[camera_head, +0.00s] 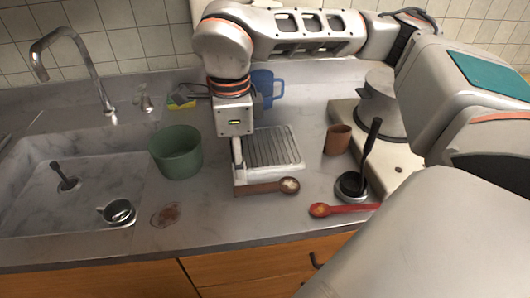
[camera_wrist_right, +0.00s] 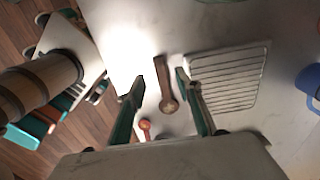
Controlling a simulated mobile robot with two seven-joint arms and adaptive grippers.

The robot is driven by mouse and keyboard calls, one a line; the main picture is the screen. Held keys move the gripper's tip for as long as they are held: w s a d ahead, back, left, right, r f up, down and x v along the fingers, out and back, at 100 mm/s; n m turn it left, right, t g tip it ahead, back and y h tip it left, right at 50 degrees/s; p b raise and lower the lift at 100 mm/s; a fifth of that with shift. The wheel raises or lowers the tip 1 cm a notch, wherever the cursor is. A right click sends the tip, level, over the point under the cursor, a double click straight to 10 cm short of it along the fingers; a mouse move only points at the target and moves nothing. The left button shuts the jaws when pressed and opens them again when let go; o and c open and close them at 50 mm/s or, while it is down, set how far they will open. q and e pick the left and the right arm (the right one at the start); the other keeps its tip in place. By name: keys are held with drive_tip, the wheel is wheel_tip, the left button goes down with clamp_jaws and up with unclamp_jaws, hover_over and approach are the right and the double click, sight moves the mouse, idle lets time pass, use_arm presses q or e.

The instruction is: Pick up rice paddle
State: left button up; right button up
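A brown wooden utensil with a long handle and a pale rounded end lies on the counter at the front of the white ribbed tray in the head view (camera_head: 262,188). It looks like the rice paddle, but I cannot be sure. The right wrist view shows this utensil (camera_wrist_right: 161,70) between and beyond my fingertips. My right gripper (camera_wrist_right: 160,77) is open and empty, its two fingers on either side of the handle. In the head view my right gripper (camera_head: 238,160) points down above the handle end; its far finger is hidden. My left gripper is not in view.
The white ribbed tray (camera_head: 290,147) lies close behind the utensil. A red spoon (camera_head: 335,210) and a black ladle in a small bowl (camera_head: 368,150) are to the right, near a brown cup (camera_head: 338,140). A green pot (camera_head: 177,155) stands left, beside the sink.

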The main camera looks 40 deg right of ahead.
sight(242, 189)
wheel_tip(242, 189, down, 6)
drive_tip(key=shift+s+d+f+b, duration=0.1)
drive_tip(key=shift+s+b, duration=0.05)
drive_tip(key=shift+b, duration=0.35)
drive_tip(key=shift+f, duration=0.4)
clamp_jaws()
